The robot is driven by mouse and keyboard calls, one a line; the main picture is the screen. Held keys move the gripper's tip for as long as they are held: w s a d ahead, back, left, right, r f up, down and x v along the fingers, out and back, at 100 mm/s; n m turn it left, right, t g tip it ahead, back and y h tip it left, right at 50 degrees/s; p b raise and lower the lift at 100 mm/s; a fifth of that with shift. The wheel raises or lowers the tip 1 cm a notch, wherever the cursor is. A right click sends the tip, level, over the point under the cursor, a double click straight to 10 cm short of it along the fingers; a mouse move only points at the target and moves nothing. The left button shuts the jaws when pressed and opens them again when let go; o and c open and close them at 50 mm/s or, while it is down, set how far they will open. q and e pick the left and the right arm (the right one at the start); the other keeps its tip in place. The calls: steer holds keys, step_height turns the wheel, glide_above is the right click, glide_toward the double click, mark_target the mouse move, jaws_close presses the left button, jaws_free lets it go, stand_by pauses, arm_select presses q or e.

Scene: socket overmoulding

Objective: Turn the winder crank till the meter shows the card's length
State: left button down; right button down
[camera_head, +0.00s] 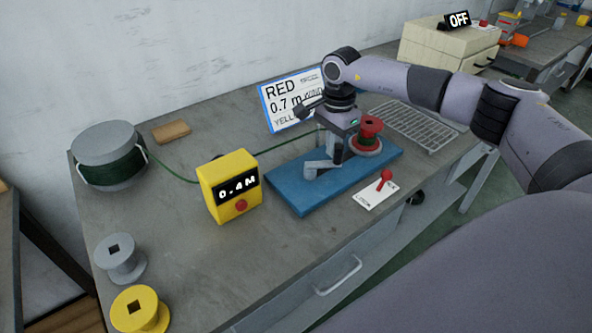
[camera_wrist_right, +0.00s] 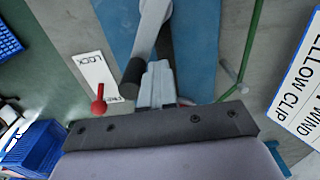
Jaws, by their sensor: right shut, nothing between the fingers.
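The yellow meter (camera_head: 228,188) on the bench reads 0.4 M and has a red button. The white card (camera_head: 287,103) with a blue edge reads RED, 0.7 m, WIND; its lower part is partly hidden. The winder's blue base (camera_head: 300,196) carries a red spool (camera_head: 370,127) and a grey crank (camera_head: 318,170). My right gripper (camera_head: 334,150) is over the winder, fingers pointing down. In the right wrist view its fingers (camera_wrist_right: 158,80) are shut and empty, close beside the crank's dark knob (camera_wrist_right: 132,70). Whether they touch is unclear. My left gripper is out of view.
A green cord runs from the grey drum (camera_head: 108,150) past the meter toward the winder. A red lever (camera_head: 384,180) stands on a LOCK/FREE plate in front. Empty grey (camera_head: 120,258) and yellow (camera_head: 140,312) spools stand front left. A wire rack (camera_head: 415,125) lies right.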

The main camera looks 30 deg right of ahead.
mark_target(340, 149)
steer(key=shift+s+p, duration=0.3)
steer(key=shift+s, duration=0.55)
steer(key=shift+a, duration=0.1)
steer(key=shift+s+a+p, duration=0.35)
steer(key=shift+s+p, duration=0.2)
steer(key=shift+s, duration=0.25)
steer(key=shift+a, duration=0.15)
steer(key=shift+s+a+p, duration=0.45)
steer(key=shift+s+a, duration=0.05)
steer(key=shift+s, duration=0.15)
steer(key=shift+a, duration=0.1)
